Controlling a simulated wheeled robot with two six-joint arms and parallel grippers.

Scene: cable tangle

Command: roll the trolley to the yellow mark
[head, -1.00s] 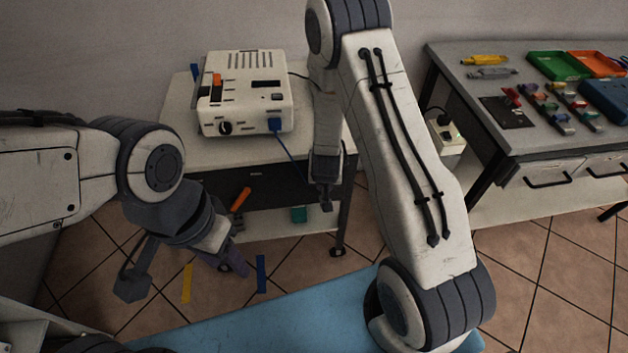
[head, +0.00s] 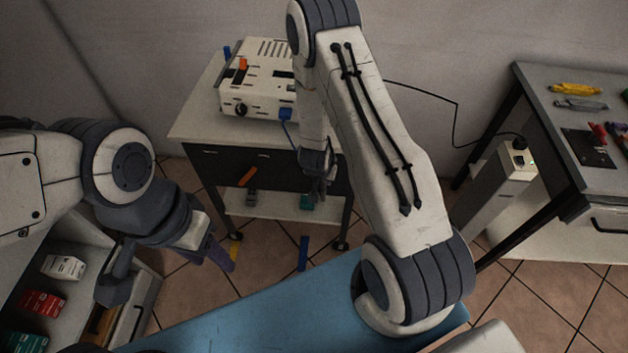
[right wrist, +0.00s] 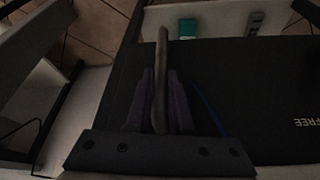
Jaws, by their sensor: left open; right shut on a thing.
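The trolley (head: 195,133) has a pale top, a dark front and a lower shelf on castors. A white device (head: 258,100) stands on it. My right gripper (head: 318,188) is at the trolley's front. In the right wrist view its fingers are shut on a grey handle bar (right wrist: 161,70) before the dark front, which bears upside-down "FREE" lettering. My left gripper (head: 220,255) is open and empty, low over the floor near the yellow mark.
A black cable runs from behind the device to a socket post (head: 517,160) beside the workbench (head: 545,105). An orange lever (head: 248,176) is on the trolley's front. A shelf unit with small boxes (head: 64,267) is at left. A blue surface (head: 250,315) lies in front.

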